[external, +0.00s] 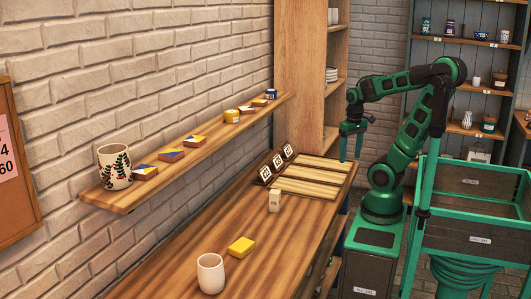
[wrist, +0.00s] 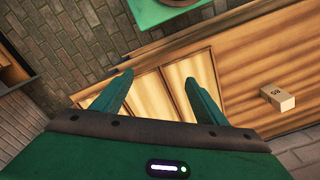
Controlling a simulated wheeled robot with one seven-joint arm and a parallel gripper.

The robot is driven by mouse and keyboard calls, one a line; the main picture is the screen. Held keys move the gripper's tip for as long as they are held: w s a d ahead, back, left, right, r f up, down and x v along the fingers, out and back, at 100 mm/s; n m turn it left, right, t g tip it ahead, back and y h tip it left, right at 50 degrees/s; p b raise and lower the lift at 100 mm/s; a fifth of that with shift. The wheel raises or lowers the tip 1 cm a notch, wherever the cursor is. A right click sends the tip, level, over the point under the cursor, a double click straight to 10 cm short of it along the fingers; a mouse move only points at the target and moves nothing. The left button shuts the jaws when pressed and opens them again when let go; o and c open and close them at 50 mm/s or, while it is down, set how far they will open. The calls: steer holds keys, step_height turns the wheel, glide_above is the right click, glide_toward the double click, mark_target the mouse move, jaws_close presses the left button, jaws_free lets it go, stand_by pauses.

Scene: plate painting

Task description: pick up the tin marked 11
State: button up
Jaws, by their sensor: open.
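No mark reading 11 is legible on any tin in either view. Small yellow, white and blue tins (external: 232,116) stand on the wall shelf, too small to read. A yellow block-shaped item (external: 241,247) lies on the counter; no mark shows on it. My gripper (external: 351,150) is open and empty, pointing down near the far right end of the counter. In the wrist view my gripper's fingers (wrist: 159,77) are spread apart over the pale wooden panels, with nothing between them.
Pale panels (external: 309,179) lie on the counter (external: 180,267) before several dark-framed cards. A cream block (external: 274,201) stands nearby; it also shows in the wrist view (wrist: 279,98). A white cup (external: 210,274) stands at the front. The shelf (external: 116,200) holds a patterned mug and flat boxes.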

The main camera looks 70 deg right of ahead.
steer(key=w+d+r+n+t, duration=0.1)
steer(key=w+d+r+t, duration=0.15)
steer(key=w, duration=0.55)
steer(key=n+t+h, duration=0.3)
steer(key=t, duration=0.8)
glide_toward(271, 93)
steer(key=d, duration=0.3)
steer(key=shift+a+x, duration=0.15)
steer(key=shift+x, duration=2.7)
steer(key=shift+a+x, duration=0.15)
steer(key=shift+x, duration=2.7)
steer(key=shift+f, duration=0.15)
steer(key=c, duration=1.2)
